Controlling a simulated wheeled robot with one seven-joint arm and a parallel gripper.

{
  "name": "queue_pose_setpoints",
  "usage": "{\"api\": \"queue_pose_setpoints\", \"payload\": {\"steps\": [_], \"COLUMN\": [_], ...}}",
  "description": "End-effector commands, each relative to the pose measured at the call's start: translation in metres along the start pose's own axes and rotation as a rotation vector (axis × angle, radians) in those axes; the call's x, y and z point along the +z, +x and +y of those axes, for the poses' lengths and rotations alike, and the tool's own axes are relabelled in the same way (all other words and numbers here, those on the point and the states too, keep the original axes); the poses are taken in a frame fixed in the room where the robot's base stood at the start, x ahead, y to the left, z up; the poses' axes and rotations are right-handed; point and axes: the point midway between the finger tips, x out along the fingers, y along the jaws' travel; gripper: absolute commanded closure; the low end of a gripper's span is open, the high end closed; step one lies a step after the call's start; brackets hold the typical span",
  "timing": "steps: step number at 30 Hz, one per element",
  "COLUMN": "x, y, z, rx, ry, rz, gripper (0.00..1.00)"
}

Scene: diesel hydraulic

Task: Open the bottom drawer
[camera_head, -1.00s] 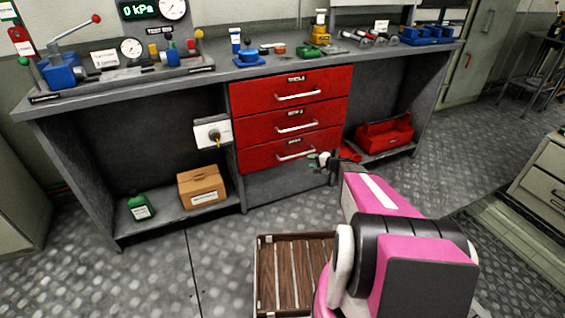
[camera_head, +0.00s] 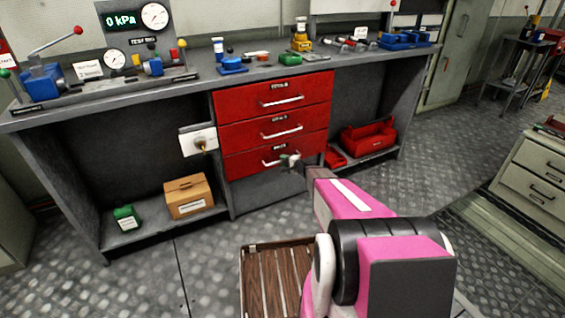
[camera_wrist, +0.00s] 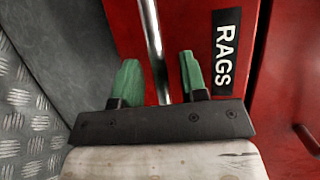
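The bottom drawer (camera_head: 246,158) is the lowest of three red drawers in the workbench. Its front sits flush with the drawers above, so it looks shut. In the wrist view its red front (camera_wrist: 190,25) carries a black label reading RAGS (camera_wrist: 226,50). Its silver bar handle (camera_wrist: 153,45) runs between the two green fingertips of my gripper (camera_wrist: 160,80). The fingers stand apart, with a gap on both sides of the bar. In the head view my gripper (camera_head: 290,160) is at the right end of this handle (camera_head: 268,163).
Two more red drawers (camera_head: 275,95) are above. A red toolbox (camera_head: 368,138) stands on the lower shelf at right. Open floor (camera_head: 215,245) lies before the bench.

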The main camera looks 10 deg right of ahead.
Motion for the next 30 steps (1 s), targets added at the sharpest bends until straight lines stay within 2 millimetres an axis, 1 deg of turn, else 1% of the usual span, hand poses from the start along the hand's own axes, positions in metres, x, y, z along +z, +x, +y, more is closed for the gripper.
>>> {"api": "queue_pose_setpoints", "payload": {"steps": [1, 4, 13, 14, 15, 17, 25, 28, 30], "x": [-0.001, -0.001, 0.000, 0.000, 0.000, 0.000, 0.002, 0.005, 0.009], "y": [0.005, 0.009, 0.011, 0.011, 0.011, 0.011, 0.007, 0.000, -0.009], "z": [0.000, 0.000, 0.000, 0.000, 0.000, 0.000, 0.001, 0.002, 0.004], "rx": [0.000, 0.000, 0.000, 0.000, 0.000, 0.000, 0.001, 0.001, 0.002], "ry": [0.000, 0.000, 0.000, 0.000, 0.000, 0.000, 0.000, 0.001, 0.001], "rz": [0.000, 0.000, 0.000, 0.000, 0.000, 0.000, 0.000, 0.000, 0.000], "gripper": [0.61, 0.61, 0.61, 0.67, 0.80, 1.00, 1.00, 1.00, 1.00]}}
